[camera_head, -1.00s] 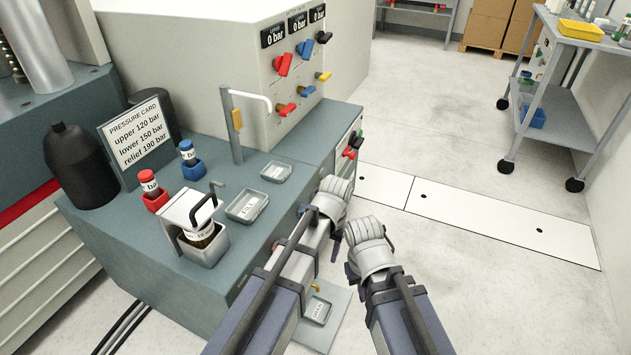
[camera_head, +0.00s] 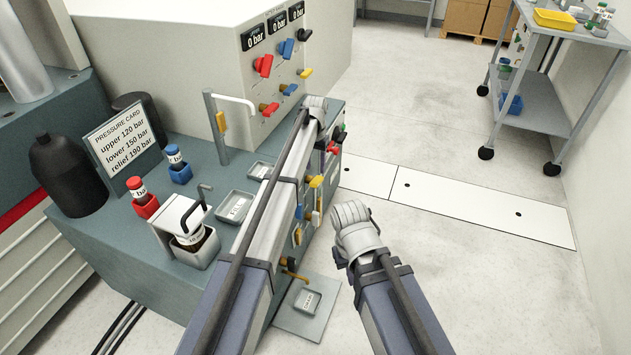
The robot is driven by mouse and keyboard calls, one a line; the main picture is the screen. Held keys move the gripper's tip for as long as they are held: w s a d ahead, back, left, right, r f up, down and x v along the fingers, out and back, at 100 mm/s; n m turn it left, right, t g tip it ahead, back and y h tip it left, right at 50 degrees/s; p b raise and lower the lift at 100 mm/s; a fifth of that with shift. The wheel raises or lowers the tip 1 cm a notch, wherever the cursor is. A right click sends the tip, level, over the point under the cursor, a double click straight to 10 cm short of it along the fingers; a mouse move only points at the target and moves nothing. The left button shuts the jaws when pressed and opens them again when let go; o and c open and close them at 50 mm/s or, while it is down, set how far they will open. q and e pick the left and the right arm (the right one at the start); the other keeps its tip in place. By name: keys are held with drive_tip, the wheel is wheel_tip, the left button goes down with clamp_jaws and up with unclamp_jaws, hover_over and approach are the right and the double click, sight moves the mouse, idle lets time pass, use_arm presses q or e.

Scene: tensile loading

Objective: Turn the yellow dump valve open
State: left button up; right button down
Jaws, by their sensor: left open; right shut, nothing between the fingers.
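Several yellow parts are in the head view, and I read no dump label on any. A small yellow handle (camera_head: 305,73) is at the right end of the console's lower row of handles. Another yellow handle (camera_head: 316,181) is on the bench's front side, just right of my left arm. A yellow-orange lever (camera_head: 292,274) sits low, above a small labelled tray (camera_head: 307,300). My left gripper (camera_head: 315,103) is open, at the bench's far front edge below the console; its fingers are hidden. My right gripper (camera_head: 351,217) is shut and empty, in front of the bench, apart from the handles.
The console (camera_head: 215,70) has three 0 bar displays and red, blue and black handles. A hooked white arm on a post (camera_head: 215,125), bottles and trays stand on the bench. My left arm covers part of its front. A cart (camera_head: 535,100) stands right; the floor between is clear.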

sight(315, 181)
use_arm(q)
drive_tip(key=shift+f+b, duration=3.35)
drive_tip(key=shift+f, duration=0.25)
clamp_jaws()
